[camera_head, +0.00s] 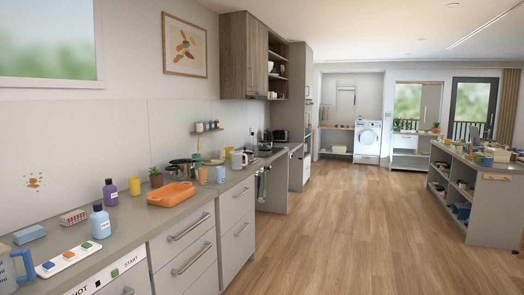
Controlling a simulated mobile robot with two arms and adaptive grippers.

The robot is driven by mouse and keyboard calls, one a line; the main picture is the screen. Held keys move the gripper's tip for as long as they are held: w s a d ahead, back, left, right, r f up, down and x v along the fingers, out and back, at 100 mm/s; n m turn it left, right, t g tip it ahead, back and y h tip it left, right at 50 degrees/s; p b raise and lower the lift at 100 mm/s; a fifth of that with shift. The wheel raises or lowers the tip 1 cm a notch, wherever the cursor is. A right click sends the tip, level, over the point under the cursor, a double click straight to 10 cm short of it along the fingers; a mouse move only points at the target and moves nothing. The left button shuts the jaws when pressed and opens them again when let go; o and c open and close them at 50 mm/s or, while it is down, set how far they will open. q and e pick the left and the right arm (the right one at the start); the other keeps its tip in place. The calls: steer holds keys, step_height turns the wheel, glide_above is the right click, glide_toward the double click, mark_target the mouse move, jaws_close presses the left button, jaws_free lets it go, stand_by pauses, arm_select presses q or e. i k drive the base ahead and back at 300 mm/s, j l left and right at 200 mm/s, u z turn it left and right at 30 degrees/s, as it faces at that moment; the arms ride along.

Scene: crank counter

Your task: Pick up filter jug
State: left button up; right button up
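A pale jug with a blue handle (24,267) stands on the counter at the bottom left and looks like the filter jug. The left edge of the picture cuts off part of it. A smaller white vessel with a dark handle (238,161) stands further along the same counter; I cannot tell exactly what it is. Neither of my grippers is in view.
The counter (140,236) holds a white strip with coloured buttons (68,259), a blue bottle (100,222), a purple bottle (110,192) and an orange tray (171,194). A cluttered island (492,238) stands at the right. The wooden floor (335,220) between is clear.

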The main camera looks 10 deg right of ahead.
mark_target(237, 156)
steer(key=i+z, duration=0.4)
steer(key=i, duration=1.55)
steer(key=i+l+u, duration=0.1)
steer(key=i, duration=0.55)
steer(key=i+l, duration=0.1)
steer(key=i, duration=0.5)
steer(key=i+l+u, duration=0.15)
steer(key=i, duration=0.5)
